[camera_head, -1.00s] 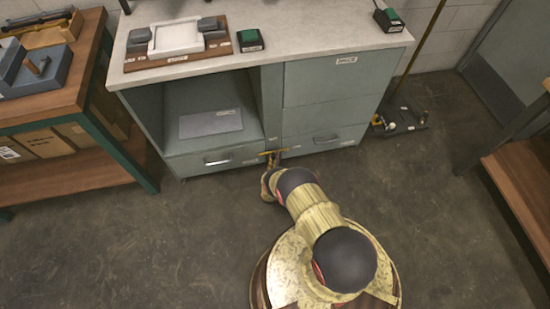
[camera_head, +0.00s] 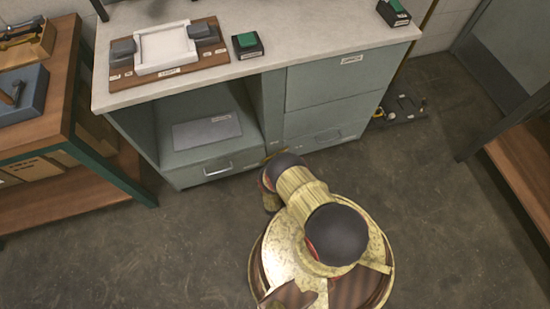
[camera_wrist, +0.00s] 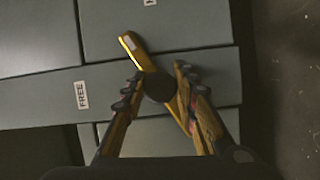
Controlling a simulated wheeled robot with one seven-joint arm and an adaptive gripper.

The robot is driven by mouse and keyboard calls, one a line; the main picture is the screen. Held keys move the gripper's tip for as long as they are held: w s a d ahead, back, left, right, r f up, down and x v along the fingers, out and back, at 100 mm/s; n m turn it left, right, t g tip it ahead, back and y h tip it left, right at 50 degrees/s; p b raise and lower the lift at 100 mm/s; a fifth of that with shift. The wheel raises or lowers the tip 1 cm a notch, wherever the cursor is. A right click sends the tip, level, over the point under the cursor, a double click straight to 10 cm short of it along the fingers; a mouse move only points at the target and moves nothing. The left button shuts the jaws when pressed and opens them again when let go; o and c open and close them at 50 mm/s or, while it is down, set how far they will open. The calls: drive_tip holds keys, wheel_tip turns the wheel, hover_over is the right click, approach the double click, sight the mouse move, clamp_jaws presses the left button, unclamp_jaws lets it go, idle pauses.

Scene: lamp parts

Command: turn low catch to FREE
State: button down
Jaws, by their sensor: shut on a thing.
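The low catch is a yellow lever (camera_wrist: 131,45) on a dark round hub (camera_wrist: 158,87), on the grey cabinet front in the wrist view. Its pale-marked end tilts up and left; its other end runs down to the right behind a finger. A FREE label (camera_wrist: 82,95) is left of the hub, and the marked end does not point straight at it. My gripper (camera_wrist: 159,76) has one finger on each side of the hub, shut on the catch. In the head view my arm hides most of the gripper and catch; only a bit of yellow shows at the cabinet's low front.
The grey cabinet (camera_head: 320,88) has an open bay (camera_head: 207,132) and a low drawer handle (camera_head: 217,168) at left. A white tray (camera_head: 165,50) and green-topped boxes are on its top. Wooden benches stand left and right. Bare floor (camera_head: 110,255) lies around my base.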

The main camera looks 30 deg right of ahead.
drive_tip(key=shift+w, duration=0.1)
idle(0.4)
drive_tip(key=c, duration=1.4)
unclamp_jaws()
